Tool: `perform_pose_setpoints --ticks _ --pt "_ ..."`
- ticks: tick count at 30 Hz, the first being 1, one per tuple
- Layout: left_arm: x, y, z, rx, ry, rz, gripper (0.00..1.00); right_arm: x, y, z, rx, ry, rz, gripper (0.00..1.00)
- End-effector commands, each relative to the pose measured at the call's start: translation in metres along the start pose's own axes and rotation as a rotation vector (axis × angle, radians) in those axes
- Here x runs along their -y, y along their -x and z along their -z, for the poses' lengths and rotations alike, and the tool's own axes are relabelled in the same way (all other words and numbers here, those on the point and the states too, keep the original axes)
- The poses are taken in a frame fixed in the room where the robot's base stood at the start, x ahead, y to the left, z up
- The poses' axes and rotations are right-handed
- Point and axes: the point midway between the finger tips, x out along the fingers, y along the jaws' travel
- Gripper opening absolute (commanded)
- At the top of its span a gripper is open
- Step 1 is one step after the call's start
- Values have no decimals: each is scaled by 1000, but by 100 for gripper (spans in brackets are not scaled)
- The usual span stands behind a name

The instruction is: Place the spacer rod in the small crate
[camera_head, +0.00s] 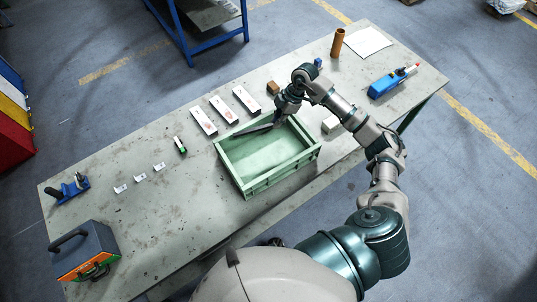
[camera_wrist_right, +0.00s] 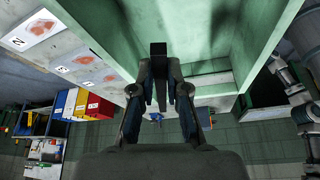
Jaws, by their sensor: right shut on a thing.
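The small crate is a pale green open box (camera_head: 284,176) on the middle of the workbench. My right gripper (camera_head: 277,120) is at the crate's far rim and is shut on the spacer rod. The rod (camera_head: 254,131) is a dark, slender piece, reaching left from the fingers along the far side of the crate. In the right wrist view the rod (camera_wrist_right: 158,52) is seen nearly end-on between the fingertips (camera_wrist_right: 159,75), with green crate walls (camera_wrist_right: 112,28) around it. I cannot tell whether the rod touches the crate. My left gripper is not in view.
A green-and-white marker (camera_head: 180,146) and small white brackets (camera_head: 140,177) lie left. A brown tube (camera_head: 337,43), paper sheet (camera_head: 367,42) and blue tool (camera_head: 387,84) are right. A toolbox (camera_head: 84,252) stands at left front.

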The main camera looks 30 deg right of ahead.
Motion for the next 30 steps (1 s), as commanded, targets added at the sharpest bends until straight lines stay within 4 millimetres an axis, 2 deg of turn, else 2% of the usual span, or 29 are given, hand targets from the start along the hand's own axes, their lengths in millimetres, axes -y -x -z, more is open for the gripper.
perform_pose_setpoints --ticks 5,23,30 --pt "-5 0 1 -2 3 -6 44 1 -8 -7 0 -121 -49 0" --pt "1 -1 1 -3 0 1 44 1 -92 -45 -3 -127 -48 0" --pt "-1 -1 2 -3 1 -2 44 1 -95 -46 -1 -124 -51 0"
